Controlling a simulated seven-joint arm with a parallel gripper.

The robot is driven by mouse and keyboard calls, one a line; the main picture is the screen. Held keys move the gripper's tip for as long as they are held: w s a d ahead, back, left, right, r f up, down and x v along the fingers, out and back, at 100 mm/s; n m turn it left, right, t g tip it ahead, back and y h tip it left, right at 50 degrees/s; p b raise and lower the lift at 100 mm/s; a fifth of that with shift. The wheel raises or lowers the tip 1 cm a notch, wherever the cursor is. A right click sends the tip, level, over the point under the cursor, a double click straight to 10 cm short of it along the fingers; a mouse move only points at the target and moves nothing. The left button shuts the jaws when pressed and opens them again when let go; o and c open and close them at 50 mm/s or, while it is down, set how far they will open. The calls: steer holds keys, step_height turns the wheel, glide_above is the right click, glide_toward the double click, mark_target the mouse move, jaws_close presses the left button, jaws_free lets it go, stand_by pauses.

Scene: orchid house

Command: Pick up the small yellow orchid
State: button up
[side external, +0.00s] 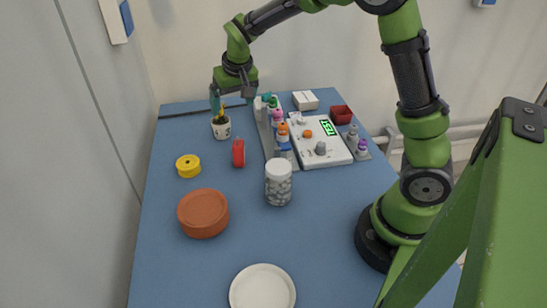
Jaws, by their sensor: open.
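The small yellow orchid (221,115) shows as a small patch of yellow above a whitish pot (221,129) with dark marks. It stands at the back left of the blue table and looks upright. My gripper (230,104) is open and hangs at the orchid's top, pointing down. One teal finger is just left of the yellow part and partly overlaps the plant. The other finger is to the right, close to the bottle rack. I cannot tell whether a finger touches the plant.
A bottle rack (267,140) and a white device with a green display (318,150) stand right of the orchid. A red object (238,153), yellow roll (188,166), pebble jar (279,184), terracotta dish (203,214) and white plate (262,289) are nearer. The front left is clear.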

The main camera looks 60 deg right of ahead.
mark_target(224, 121)
steer(key=shift+t+h, duration=0.3)
steer(key=shift+h, duration=0.1)
steer(key=w+d+f, duration=0.1)
steer(key=w+f, duration=0.1)
steer(key=f, duration=0.1)
steer(key=w+d+f, duration=0.1)
steer(key=w+f, duration=0.1)
steer(key=w+d+f, duration=0.1)
steer(key=w+f, duration=0.1)
steer(key=f, duration=0.1)
steer(key=shift+w+d+f, duration=0.2)
steer(key=shift+w+f, duration=0.15)
steer(key=shift+w, duration=0.05)
steer(key=shift+w+a+x, duration=0.1)
steer(key=shift+w+x, duration=0.1)
steer(key=shift+x, duration=1.35)
steer(key=shift+w+a+x, duration=0.1)
steer(key=shift+w+x, duration=0.05)
steer(key=shift+x, duration=1.35)
steer(key=shift+r, duration=0.1)
